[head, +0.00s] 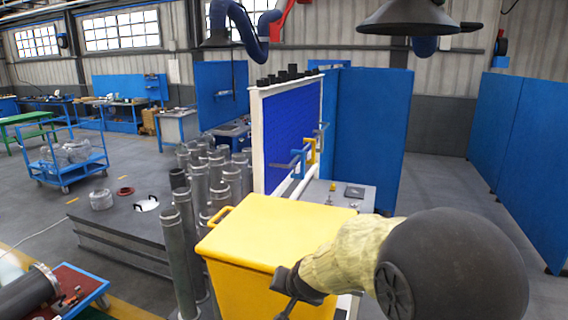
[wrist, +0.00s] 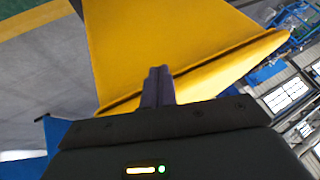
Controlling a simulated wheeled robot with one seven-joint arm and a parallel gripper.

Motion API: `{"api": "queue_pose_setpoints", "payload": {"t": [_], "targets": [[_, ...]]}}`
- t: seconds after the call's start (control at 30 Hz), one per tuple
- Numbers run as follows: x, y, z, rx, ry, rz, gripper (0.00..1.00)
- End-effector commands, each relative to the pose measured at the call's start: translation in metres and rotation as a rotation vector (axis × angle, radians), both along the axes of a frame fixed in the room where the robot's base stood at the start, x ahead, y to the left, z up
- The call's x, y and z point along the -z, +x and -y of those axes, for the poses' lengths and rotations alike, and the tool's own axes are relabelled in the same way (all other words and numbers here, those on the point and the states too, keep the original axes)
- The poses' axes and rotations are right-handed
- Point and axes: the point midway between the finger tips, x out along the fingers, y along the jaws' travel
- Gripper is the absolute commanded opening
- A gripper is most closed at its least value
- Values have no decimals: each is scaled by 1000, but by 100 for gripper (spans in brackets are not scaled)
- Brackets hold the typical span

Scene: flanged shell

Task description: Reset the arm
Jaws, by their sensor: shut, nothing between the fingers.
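My gripper (wrist: 158,86) is shut, with its dark fingers together and nothing between them. In the wrist view the fingers show in front of the yellow bin (wrist: 140,40); I cannot tell whether they touch it. In the head view my arm comes in from the lower right, with a yellowish sleeve and a large dark round joint. The gripper end (head: 288,284) is dark, near the right front side of the yellow bin (head: 265,235). Its fingertips are hard to make out there.
Several grey metal cylinders (head: 183,230) stand left of the bin beside a low dark platform (head: 120,222). A cart with a dark pipe (head: 28,292) is at lower left. Blue partitions (head: 370,130) stand behind. Open floor (head: 440,185) lies at the right.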

Motion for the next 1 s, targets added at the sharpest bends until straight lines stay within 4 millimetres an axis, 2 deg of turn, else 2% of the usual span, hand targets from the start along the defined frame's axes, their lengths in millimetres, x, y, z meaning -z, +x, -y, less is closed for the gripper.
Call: {"api": "queue_pose_setpoints", "payload": {"t": [0.03,0.2,0.3,0.43,0.57,1.0], "targets": [[23,-17,22,-14,-35,-37,0],[75,-86,80,-97,-161,-185,0],[102,-129,108,-147,-228,-276,0],[122,-171,132,-193,-290,-363,0],[127,-186,138,-212,-314,-396,0],[126,-185,138,-212,-313,-395,0]]}}
